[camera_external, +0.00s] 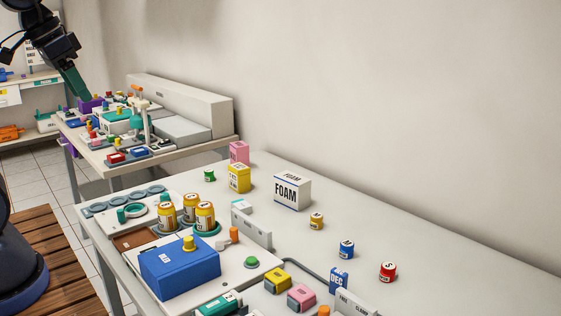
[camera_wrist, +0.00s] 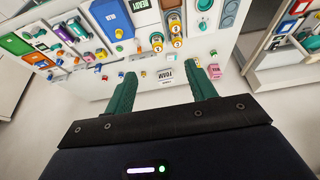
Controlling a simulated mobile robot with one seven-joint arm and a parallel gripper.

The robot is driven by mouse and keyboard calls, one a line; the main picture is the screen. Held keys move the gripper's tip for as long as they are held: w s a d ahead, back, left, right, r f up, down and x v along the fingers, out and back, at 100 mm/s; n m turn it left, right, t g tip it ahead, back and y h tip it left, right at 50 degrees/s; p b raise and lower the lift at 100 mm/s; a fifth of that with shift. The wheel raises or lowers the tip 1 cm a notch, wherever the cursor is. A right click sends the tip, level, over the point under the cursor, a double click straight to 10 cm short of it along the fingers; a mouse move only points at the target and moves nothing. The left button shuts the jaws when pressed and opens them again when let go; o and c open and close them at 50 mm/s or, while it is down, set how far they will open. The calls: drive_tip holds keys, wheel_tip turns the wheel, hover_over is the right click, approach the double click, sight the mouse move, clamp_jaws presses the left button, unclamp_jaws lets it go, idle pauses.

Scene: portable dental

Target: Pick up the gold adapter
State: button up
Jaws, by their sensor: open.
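A small gold cylinder (camera_external: 317,220), which looks like the gold adapter, stands upright on the white table in the external view, in front of the FOAM box. It is a tiny yellowish spot in the wrist view (camera_wrist: 143,73). My gripper (camera_wrist: 162,80) is open and empty, its two green fingers apart; the FOAM box shows between them, well beyond the tips. In the external view my gripper (camera_external: 78,85) hangs at the upper left, far from the gold cylinder. A yellow knob (camera_external: 189,243) sits on the blue box.
The FOAM box (camera_external: 292,192) stands behind the gold cylinder. A blue cylinder (camera_external: 346,249) and a red cylinder (camera_external: 388,271) stand to its right. The blue box (camera_external: 180,270) and amber jars (camera_external: 204,217) are to its left. The right rear table is clear up to the wall.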

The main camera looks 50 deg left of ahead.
drive_tip(key=m+g+h, duration=0.4)
drive_tip(key=m+g, duration=0.1)
drive_tip(key=m, duration=1.3)
hover_over(316, 214)
drive_tip(key=a, duration=0.4)
wheel_tip(316, 214, down, 29)
drive_tip(key=shift+h, duration=0.3)
drive_tip(key=shift+x, duration=5.45)
drive_tip(key=shift+w, duration=0.1)
drive_tip(key=c, duration=1.1)
